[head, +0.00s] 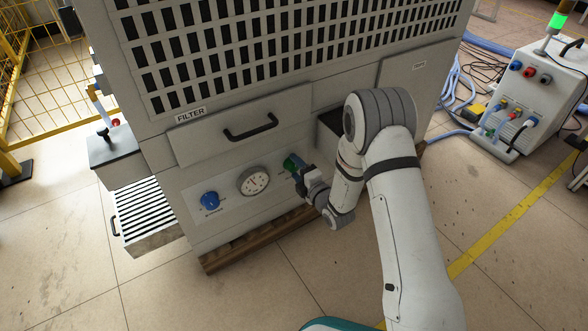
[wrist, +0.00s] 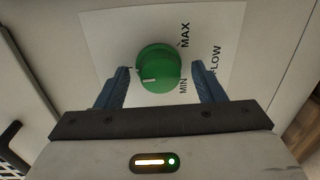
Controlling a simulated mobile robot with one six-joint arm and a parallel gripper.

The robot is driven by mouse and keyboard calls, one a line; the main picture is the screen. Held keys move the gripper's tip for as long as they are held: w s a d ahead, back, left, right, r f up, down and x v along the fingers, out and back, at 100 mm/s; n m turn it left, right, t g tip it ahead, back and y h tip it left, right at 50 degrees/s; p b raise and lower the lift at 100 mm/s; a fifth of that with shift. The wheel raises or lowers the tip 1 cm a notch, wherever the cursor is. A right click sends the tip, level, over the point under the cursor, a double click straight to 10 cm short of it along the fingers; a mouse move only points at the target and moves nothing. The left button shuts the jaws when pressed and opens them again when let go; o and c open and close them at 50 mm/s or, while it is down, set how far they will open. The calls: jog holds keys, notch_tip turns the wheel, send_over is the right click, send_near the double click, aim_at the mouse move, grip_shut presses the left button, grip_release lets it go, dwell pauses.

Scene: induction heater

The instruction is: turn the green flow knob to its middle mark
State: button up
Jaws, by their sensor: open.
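The green flow knob (wrist: 160,66) is on a white label plate in the wrist view, with a short white line on the lower left of its face. MAX (wrist: 185,35) is printed to its upper right and MIN (wrist: 183,86) to its lower right, both sideways. My gripper (wrist: 161,70) is open, with one blue finger on each side of the knob; contact cannot be told. In the head view the knob (head: 290,162) shows at the right of the panel, partly covered by my gripper (head: 297,175). The scale's middle mark is not clear.
A round gauge (head: 253,181) and a blue knob (head: 209,200) sit left of the green knob. A drawer labelled FILTER with a black handle (head: 250,128) is above. A slotted tray (head: 150,218) juts out at the left. The floor in front is clear.

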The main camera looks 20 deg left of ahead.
jog(key=p+v, duration=0.2)
jog(key=v, duration=0.5)
jog(key=shift+s+d+p, duration=0.3)
jog(key=shift+d, duration=0.05)
